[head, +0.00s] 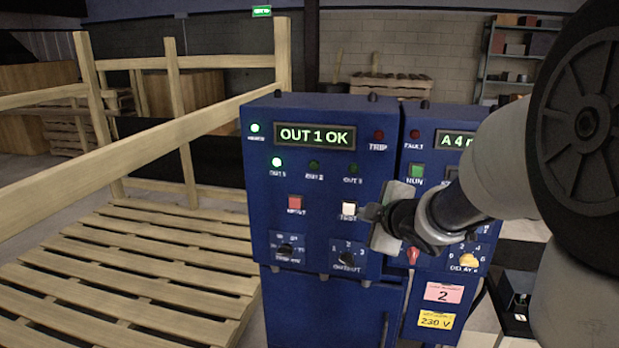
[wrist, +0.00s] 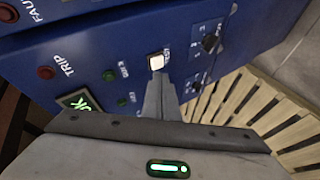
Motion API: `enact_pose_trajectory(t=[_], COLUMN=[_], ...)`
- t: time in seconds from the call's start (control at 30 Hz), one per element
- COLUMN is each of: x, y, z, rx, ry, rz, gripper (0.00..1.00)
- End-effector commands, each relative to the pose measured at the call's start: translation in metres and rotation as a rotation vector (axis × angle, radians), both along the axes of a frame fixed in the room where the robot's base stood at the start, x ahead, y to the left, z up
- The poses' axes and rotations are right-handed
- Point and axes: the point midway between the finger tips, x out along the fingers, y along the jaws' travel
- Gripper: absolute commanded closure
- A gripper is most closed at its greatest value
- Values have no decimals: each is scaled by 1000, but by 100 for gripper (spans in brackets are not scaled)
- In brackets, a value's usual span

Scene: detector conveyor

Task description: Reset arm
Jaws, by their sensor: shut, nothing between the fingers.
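My arm reaches in from the right in the head view. My gripper (head: 372,212) is in front of a blue control box (head: 262,180), close to its lit white TEST button (head: 348,208). In the wrist view my gripper (wrist: 160,80) is shut and empty, its fingertips together just below the white button (wrist: 155,62). I cannot tell whether the tips touch the button. The box's display (head: 315,136) reads "OUT 1 OK". The green lamp at top left and the OUT 1 lamp are lit. The TRIP lamp looks dark red.
A second blue box (head: 438,293) stands to the right, partly hidden by my arm. A red button (head: 295,204) and two rotary knobs sit on the first box. Wooden pallets (head: 110,270) with a timber rail (head: 130,138) stand left. Shelves (head: 515,60) are at the back right.

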Motion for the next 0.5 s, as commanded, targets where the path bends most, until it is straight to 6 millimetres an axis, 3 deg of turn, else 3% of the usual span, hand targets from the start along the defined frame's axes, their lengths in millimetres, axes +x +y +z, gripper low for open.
enact_pose_trajectory(t=[0.03, 0.1, 0.2, 0.4, 0.5], x=[-17, -50, -112, -234, -271], y=[-10, -24, -31, 3, 23], z=[35, 60, 78, 77, 72], rx=[45, 144, 325, 663, 755], ry=[10, 60, 158, 415, 515], rz=[-117, -303, -545, -849, -911], gripper=[100, 100, 100, 100, 100])
